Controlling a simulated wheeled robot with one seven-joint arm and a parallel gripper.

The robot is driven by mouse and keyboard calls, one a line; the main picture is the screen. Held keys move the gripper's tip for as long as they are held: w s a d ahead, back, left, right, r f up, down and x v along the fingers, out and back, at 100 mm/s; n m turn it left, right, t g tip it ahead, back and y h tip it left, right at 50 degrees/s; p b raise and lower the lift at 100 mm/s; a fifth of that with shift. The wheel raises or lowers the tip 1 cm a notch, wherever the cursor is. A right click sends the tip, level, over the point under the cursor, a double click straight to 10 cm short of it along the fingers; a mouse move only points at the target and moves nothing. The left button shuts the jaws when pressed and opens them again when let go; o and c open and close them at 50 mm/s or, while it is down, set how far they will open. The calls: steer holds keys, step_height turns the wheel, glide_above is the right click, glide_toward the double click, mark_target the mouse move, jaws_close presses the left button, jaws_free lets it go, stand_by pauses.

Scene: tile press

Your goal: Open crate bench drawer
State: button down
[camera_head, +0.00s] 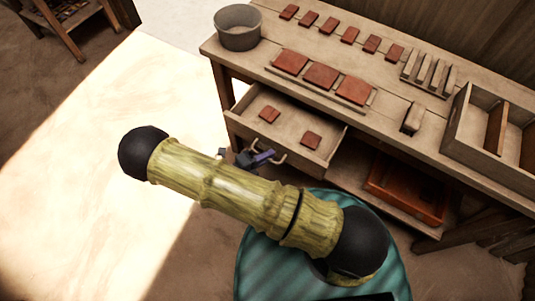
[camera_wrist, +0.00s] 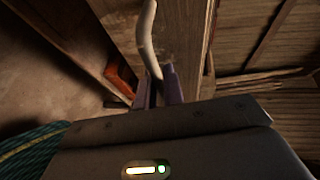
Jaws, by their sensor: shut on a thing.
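The wooden bench (camera_head: 213,49) stands at the upper right in the head view. Its drawer (camera_head: 318,161) is pulled out from the front, and two reddish tiles lie in it, one left (camera_head: 269,114) and one right (camera_head: 311,141). My gripper (camera_head: 262,158) is at the drawer front, partly hidden behind my arm. In the wrist view its purple fingers (camera_wrist: 160,88) are shut on the pale curved drawer handle (camera_wrist: 147,40). The handle's end also shows in the head view (camera_head: 279,160).
On the bench top are a grey bucket (camera_head: 238,29), several red tiles (camera_head: 321,75), a slotted rack (camera_head: 428,75) and a divided wooden box (camera_head: 459,116). An orange-red crate (camera_head: 407,189) sits on the lower shelf. Bare floor lies left of the bench.

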steer(key=c, duration=1.5)
jaws_free()
steer(key=b+v, duration=0.2)
steer(key=v, duration=1.5)
steer(key=shift+s+a+r, duration=0.1)
